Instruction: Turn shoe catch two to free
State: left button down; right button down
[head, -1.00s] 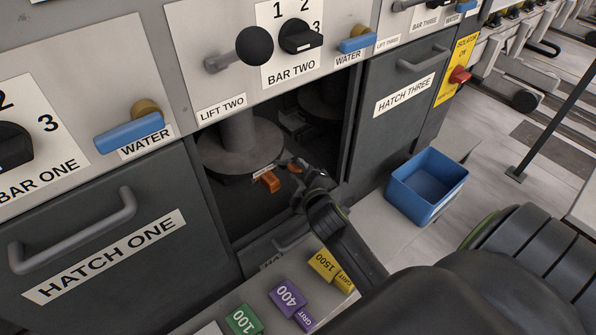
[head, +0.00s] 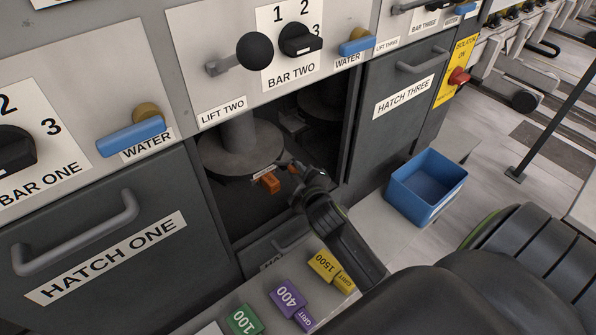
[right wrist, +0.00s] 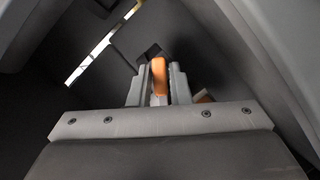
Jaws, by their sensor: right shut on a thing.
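Inside the open bay under the lift two lever, a round grey shoe (head: 238,152) hangs on a thick post. At its front edge is an orange block (head: 270,183) beside a small label too small to read. My right gripper (head: 290,167) reaches into the bay at the shoe's front right edge, with a bit of orange at its tips. In the right wrist view, the two fingers are shut on an upright orange tab (right wrist: 159,75), the catch. The catch's label is not readable. My left gripper is not in view.
The hatch one door (head: 100,225) is closed at left, and the hatch three door (head: 402,98) at right. Green, purple (head: 290,297) and yellow (head: 328,268) grit blocks lie on the ledge below. A blue bin (head: 427,187) stands to the right.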

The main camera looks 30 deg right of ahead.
jog(key=shift+d+m+g+y+p, duration=0.1)
jog(key=shift+m+g+y+p, duration=0.3)
jog(key=shift+m+y+p, duration=1.1)
jog(key=shift+d+m+g+y+p, duration=0.1)
jog(key=shift+m+g+y+p, duration=0.55)
jog(key=shift+m+p, duration=1.4)
jog(key=shift+t+y, duration=0.25)
jog(key=shift+y, duration=0.1)
jog(key=c, duration=1.4)
grip_release()
jog(key=shift+c, duration=0.2)
jog(key=shift+s+r, duration=0.1)
jog(key=v, duration=1.7)
jog(key=shift+s, duration=0.2)
